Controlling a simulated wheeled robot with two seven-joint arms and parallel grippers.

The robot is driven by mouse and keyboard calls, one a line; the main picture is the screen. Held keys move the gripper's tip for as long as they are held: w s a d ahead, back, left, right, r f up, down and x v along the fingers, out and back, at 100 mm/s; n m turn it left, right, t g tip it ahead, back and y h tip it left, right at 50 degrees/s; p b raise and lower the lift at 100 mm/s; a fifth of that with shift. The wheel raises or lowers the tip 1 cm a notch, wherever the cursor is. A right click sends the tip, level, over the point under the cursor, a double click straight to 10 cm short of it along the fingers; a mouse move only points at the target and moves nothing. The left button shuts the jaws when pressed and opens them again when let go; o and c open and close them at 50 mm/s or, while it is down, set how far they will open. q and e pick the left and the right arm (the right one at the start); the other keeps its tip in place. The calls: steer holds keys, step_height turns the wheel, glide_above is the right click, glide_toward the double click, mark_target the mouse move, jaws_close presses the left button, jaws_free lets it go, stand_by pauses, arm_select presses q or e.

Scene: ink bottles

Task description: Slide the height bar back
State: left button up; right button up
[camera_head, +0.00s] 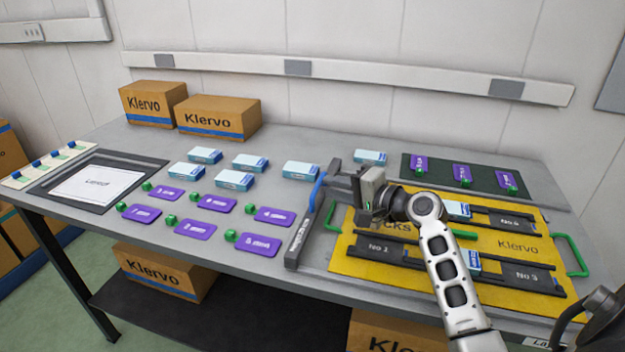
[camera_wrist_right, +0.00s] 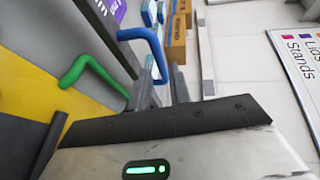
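The height bar (camera_head: 303,236) is a long grey bar at the left side of the yellow board (camera_head: 400,258), running from front to back. A blue handle (camera_head: 317,190) stands on it. My right gripper (camera_head: 333,181) reaches in from the right at the handle. In the right wrist view the blue handle (camera_wrist_right: 143,38) bends down to between the two fingers (camera_wrist_right: 165,88). The fingers are a little apart; whether they press on the handle is unclear. My left gripper is out of view.
The board carries black rails with number labels and green handles (camera_head: 577,258). Purple cards (camera_head: 211,203) with green pieces and blue-white boxes (camera_head: 250,163) lie left of the bar. A dark mat (camera_head: 440,178) with purple cards lies behind the board. Klervo cartons (camera_head: 216,117) stand at the back left.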

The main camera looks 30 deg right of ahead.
mark_target(319, 192)
steer(key=x, duration=0.6)
steer(key=shift+w+a, duration=0.1)
steer(key=shift+w, duration=0.2)
jaws_close()
